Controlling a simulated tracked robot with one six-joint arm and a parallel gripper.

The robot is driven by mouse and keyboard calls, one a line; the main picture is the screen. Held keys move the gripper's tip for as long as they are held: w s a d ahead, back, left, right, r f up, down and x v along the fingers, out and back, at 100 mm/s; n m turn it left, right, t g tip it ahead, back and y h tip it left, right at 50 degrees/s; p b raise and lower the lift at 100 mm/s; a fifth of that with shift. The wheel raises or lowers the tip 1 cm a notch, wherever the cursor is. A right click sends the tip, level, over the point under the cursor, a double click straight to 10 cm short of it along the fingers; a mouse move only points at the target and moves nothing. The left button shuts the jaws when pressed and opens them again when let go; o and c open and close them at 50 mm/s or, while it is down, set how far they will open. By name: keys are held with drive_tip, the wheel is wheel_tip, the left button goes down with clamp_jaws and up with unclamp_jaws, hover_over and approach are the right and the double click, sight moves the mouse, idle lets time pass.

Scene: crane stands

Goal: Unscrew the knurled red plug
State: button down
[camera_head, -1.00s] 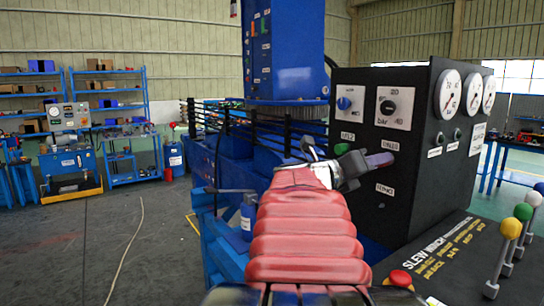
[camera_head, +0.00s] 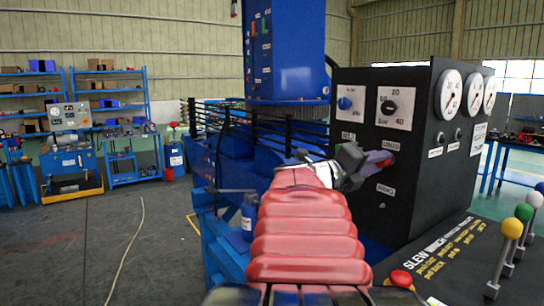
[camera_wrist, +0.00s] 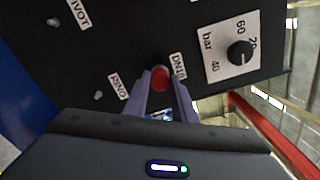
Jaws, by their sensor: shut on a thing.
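The red plug (camera_wrist: 160,78) sits between my gripper's two fingers in the wrist view, against the black panel. It also shows as a small red patch (camera_head: 385,163) at the fingertips in the head view. My gripper (camera_head: 377,160) is shut on it, with the fingers pointing at the panel face. The fingers hide the plug's sides, and its knurling is too small to make out. The black panel (camera_head: 405,205) stands upright. I cannot tell how far the plug sits in it.
White labels surround the plug, one reading UNDO (camera_wrist: 178,66). A bar dial (camera_head: 389,107) is above it. Round gauges (camera_head: 450,95) line the panel's right part. Coloured levers (camera_head: 511,228) stand at lower right. A blue crane column (camera_head: 288,50) rises behind.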

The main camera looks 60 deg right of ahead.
drive_tip(key=shift+n, duration=0.3)
drive_tip(key=c, duration=1.4)
unclamp_jaws()
drive_tip(key=shift+c, duration=0.7)
drive_tip(key=m, duration=0.5)
